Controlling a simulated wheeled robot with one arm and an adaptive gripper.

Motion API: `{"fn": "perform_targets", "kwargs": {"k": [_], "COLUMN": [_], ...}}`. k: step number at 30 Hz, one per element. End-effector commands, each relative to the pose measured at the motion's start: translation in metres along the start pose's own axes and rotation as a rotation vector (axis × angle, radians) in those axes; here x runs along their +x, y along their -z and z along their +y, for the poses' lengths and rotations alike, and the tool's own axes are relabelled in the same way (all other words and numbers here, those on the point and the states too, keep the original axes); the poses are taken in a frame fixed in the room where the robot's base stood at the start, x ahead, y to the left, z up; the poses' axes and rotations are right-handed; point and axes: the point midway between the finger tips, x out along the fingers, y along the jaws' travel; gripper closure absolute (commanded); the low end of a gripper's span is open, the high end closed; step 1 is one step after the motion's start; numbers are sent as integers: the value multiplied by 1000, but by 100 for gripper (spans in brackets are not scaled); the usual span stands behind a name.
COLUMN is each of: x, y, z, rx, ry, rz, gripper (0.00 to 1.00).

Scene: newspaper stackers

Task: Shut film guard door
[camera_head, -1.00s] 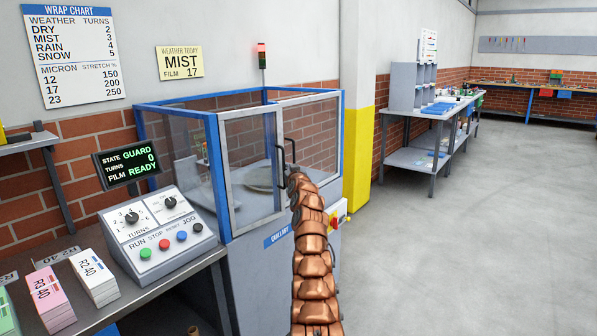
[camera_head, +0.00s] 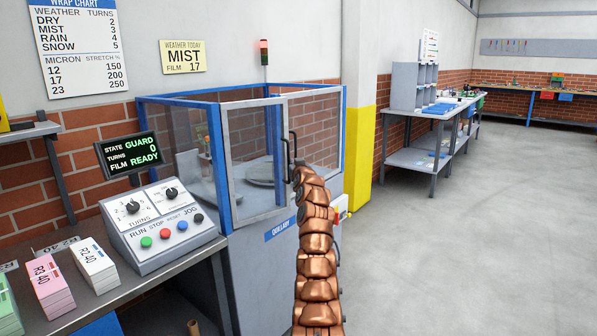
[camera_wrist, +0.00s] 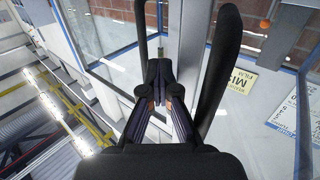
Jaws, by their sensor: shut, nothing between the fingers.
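The film guard is a blue-framed clear enclosure (camera_head: 218,165) on a grey cabinet. The left panel looks slightly ajar, but the gap is hard to judge. My gripper (camera_wrist: 160,104) is shut and empty close to the panels' meeting edge. A curved black handle (camera_wrist: 222,60) rises just right of it in the wrist view. Touch cannot be told. In the head view my copper arm hides the gripper's fingers.
A control console (camera_head: 160,225) with knobs and coloured buttons stands left of the guard. Its display (camera_head: 128,152) reads STATE GUARD, TURNS 0, FILM READY. A light tower (camera_head: 264,50) shows red. Paper bundles (camera_head: 95,265) lie on the bench. Floor to the right is clear.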

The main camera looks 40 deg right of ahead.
Motion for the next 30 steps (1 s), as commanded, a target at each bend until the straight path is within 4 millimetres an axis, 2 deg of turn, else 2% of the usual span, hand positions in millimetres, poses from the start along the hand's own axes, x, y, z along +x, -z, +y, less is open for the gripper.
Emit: {"fn": "perform_targets", "kwargs": {"k": [1,3,12,30], "x": [-2,-3,-11,-50], "y": [-2,1,-11,-14], "z": [-7,0,40,65], "rx": [6,11,36,35], "ry": [15,15,4,-1], "rz": [7,6,-4,-7], "gripper": [100,100,100,100]}}
